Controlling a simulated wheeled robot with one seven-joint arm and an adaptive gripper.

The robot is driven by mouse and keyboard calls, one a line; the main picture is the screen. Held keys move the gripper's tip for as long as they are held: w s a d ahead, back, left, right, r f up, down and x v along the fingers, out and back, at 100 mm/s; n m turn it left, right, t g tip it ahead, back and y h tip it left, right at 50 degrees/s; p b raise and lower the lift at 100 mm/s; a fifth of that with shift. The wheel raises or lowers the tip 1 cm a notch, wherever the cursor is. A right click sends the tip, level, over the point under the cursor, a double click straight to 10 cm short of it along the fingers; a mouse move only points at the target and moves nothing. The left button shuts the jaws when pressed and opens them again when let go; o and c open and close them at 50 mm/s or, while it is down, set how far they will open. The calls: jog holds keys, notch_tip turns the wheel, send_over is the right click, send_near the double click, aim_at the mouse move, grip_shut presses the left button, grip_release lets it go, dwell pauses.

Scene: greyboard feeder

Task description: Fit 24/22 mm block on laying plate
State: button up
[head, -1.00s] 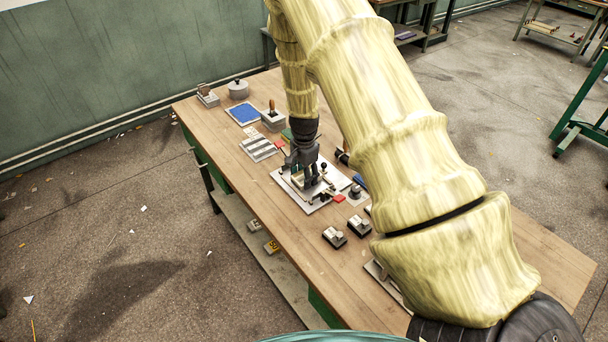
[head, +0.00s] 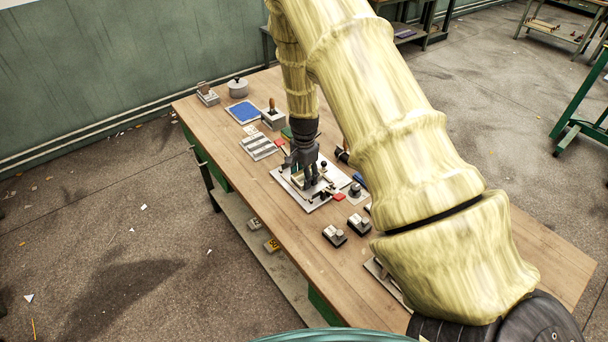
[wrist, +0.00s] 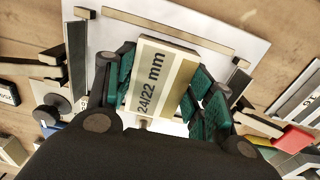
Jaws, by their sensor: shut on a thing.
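The 24/22 mm block (wrist: 160,78), cream and tan with a printed "24/22 mm" label, sits between the green-padded fingers of my gripper (wrist: 162,95) in the wrist view. My gripper is shut on it, and the block looks slightly tilted in that picture. In the head view my gripper (head: 308,178) is over the white laying plate (head: 313,206). The plate also shows behind the block in the wrist view (wrist: 200,20), with a thin brass strip and dark side bars. I cannot tell whether the block touches the plate.
A striped grey tray (head: 258,147), a blue pad (head: 242,112) and a wooden-handled weight (head: 272,117) lie farther back. A red piece (wrist: 292,139) is beside the plate. The table's front left is bare.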

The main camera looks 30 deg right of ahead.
dwell(0.3)
jog(key=o, duration=1.1)
notch_tip(320, 180, up, 12)
jog(key=shift+f, duration=0.1)
jog(key=shift+f, duration=5.9)
